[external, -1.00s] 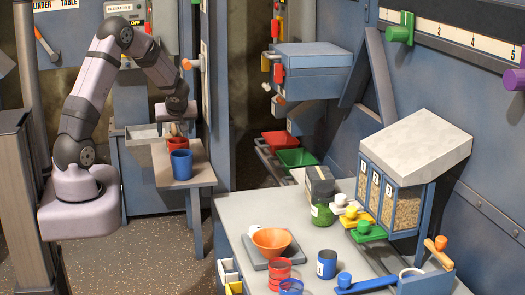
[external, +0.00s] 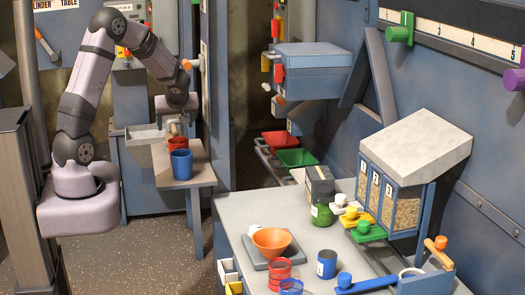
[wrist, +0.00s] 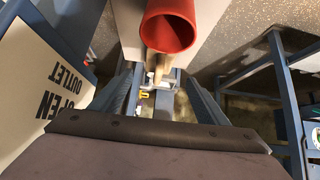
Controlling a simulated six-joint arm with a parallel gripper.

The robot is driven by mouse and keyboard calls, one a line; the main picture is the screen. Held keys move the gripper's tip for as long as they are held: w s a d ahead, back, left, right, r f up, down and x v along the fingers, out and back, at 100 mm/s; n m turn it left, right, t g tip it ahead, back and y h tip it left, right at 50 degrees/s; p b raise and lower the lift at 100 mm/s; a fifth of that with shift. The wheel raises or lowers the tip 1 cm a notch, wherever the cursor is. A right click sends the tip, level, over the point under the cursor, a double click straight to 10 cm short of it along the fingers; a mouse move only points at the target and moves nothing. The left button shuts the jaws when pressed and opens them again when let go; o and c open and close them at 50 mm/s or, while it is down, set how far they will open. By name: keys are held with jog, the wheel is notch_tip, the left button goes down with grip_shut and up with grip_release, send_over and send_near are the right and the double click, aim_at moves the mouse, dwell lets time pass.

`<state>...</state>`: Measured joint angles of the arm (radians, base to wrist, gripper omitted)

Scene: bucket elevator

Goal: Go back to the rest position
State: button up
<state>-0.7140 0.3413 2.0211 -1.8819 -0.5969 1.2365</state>
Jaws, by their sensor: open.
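My gripper (external: 174,127) is at the small side shelf (external: 198,176), just behind and above the red cup (external: 173,144). In the wrist view its two fingers (wrist: 163,98) are spread apart with nothing clamped between them. The red cup also shows in the wrist view (wrist: 168,28), upright, beyond the fingertips. A tan, rod-like piece (wrist: 158,68) shows between the fingers and the cup; I cannot tell what it belongs to. A blue cup (external: 181,164) stands in front of the red one on the shelf.
A pale chute tray (external: 143,134) is left of my gripper, and a panel marked OPEN OUTLET (wrist: 45,85) is close on the left in the wrist view. A blue upright post (external: 206,90) stands close on the right. The space above the cups is open.

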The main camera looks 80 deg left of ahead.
jog(key=s+d+r+n+g+h+p, duration=0.1)
jog(key=s+d+n+g+h, duration=0.2)
jog(key=d+n, duration=0.9)
jog(key=s+d+n+g+h+p, duration=0.1)
jog(key=s+d+n+h+p, duration=0.15)
jog(key=s+d+n, duration=0.9)
jog(key=w+a+r+m+t+y, duration=0.1)
jog(key=w+a+m+t+y, duration=0.2)
jog(key=w, duration=0.7)
jog(key=w+a+r+m+t, duration=0.2)
jog(key=w+a+t, duration=0.15)
jog(key=w, duration=0.75)
jog(key=w+d+m+t+h+b, duration=0.1)
jog(key=w+d+m+t+h, duration=0.2)
jog(key=d+m, duration=0.4)
jog(key=w+d+m+t+h, duration=0.1)
jog(key=w+d+m+t, duration=0.2)
jog(key=w+d+m, duration=0.4)
jog(key=s+d+f+m+g+h+b, duration=0.1)
jog(key=s+d+f+m+g+h, duration=0.25)
jog(key=s+d+m, duration=0.65)
jog(key=s+f+m+g+y, duration=0.1)
jog(key=s+f+m+g, duration=0.4)
jog(key=s+m, duration=0.7)
jog(key=shift+s+d+f+m+b, duration=0.25)
jog(key=shift+d+m+b, duration=0.1)
jog(key=shift+d+b, duration=0.1)
